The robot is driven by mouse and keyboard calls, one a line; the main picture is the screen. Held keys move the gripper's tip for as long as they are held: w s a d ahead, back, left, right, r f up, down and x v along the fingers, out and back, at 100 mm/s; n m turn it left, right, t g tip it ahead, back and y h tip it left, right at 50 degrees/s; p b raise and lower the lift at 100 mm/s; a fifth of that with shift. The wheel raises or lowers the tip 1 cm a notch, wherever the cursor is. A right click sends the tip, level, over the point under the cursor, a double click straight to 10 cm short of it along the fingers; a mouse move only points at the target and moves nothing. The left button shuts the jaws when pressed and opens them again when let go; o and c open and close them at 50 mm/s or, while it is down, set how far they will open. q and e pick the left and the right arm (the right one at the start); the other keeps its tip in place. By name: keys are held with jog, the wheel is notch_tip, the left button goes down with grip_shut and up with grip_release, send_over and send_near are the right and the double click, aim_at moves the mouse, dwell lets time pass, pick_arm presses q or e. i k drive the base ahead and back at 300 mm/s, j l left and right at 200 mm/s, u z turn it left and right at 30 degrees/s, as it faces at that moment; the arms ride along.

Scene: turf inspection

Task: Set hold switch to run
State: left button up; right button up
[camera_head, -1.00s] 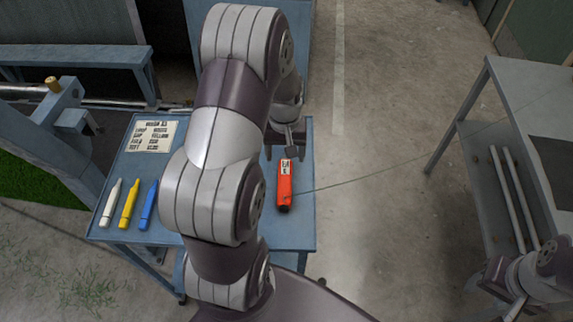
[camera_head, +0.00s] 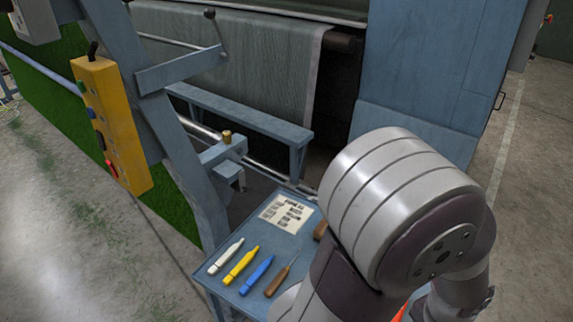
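A yellow control box (camera_head: 113,130) is fixed to the blue-grey machine frame at the left. A black lever (camera_head: 93,50) sticks up at its top, and a green button, dark controls and a red control (camera_head: 111,168) show down its left side. Lettering is too small to read, so I cannot tell which is the hold switch or how it is set. One of my arms fills the lower right, far from the box. Neither of my grippers can be seen; the near arm's links hide the area beyond them.
A small blue table (camera_head: 232,285) holds a printed card (camera_head: 286,213), white (camera_head: 226,255), yellow (camera_head: 241,265) and blue (camera_head: 257,275) markers and a wooden-handled tool (camera_head: 276,283). A red piece (camera_head: 401,313) shows at the bottom edge. Frame braces stand between table and box. Floor at left is clear.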

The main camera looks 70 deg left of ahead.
aim_at(113, 173)
jog(key=u, duration=3.3)
